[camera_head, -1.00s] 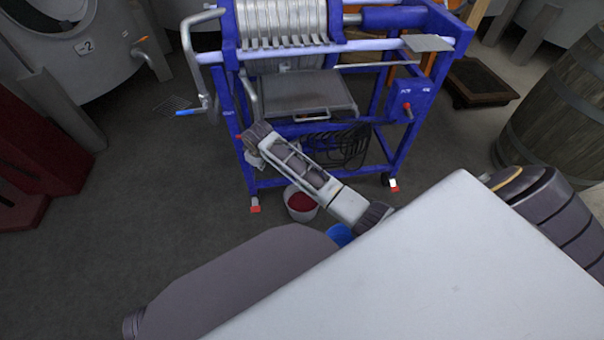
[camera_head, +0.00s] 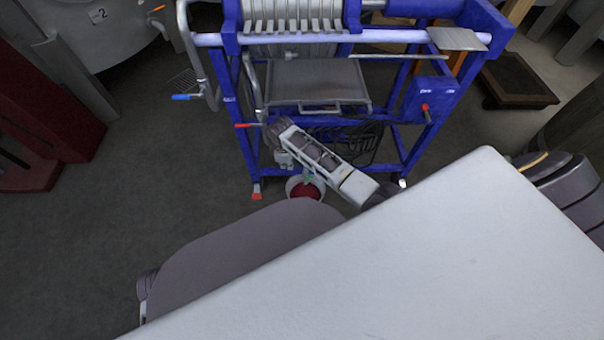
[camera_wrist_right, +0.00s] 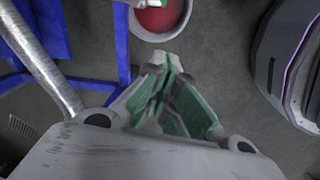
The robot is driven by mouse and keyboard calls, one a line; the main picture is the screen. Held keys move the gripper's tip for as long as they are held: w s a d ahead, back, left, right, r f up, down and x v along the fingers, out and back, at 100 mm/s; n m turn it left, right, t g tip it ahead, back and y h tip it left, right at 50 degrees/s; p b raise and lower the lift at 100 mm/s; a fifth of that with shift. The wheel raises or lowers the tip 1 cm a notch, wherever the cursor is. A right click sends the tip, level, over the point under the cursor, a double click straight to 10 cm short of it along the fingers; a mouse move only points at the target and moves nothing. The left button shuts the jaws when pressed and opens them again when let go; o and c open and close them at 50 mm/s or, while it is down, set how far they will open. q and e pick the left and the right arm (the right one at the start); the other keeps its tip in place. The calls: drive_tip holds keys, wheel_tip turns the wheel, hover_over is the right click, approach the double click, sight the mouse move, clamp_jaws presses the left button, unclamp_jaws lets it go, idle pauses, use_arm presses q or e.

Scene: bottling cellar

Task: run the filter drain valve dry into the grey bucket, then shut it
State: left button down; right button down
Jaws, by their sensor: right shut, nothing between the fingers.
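The grey bucket (camera_head: 292,183), with dark red liquid inside, stands on the floor under the blue filter frame. It also shows at the top of the right wrist view (camera_wrist_right: 187,22). A red lever (camera_head: 246,125) sticks out at the frame's left side, and a blue-handled lever (camera_head: 186,96) is further left. I cannot tell which works the drain. My left gripper is not in view.
The blue filter frame (camera_head: 389,144) is close around my right forearm. A silver pipe (camera_wrist_right: 42,62) runs left of my fingers. A steel tank (camera_head: 90,30) and red stand (camera_head: 45,130) are at the left. Open floor (camera_head: 130,190) lies between.

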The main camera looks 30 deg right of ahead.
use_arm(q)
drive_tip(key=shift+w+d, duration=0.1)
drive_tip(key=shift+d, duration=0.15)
use_arm(e)
drive_tip(key=shift+s+d+f+n+g, duration=0.15)
drive_tip(key=shift+s+n, duration=0.05)
drive_tip(key=shift+n, duration=0.9)
drive_tip(key=shift+s+d+f+n+g, duration=0.15)
drive_tip(key=shift+s+n, duration=0.05)
drive_tip(key=shift+n, duration=0.9)
drive_tip(key=shift+f, duration=0.1)
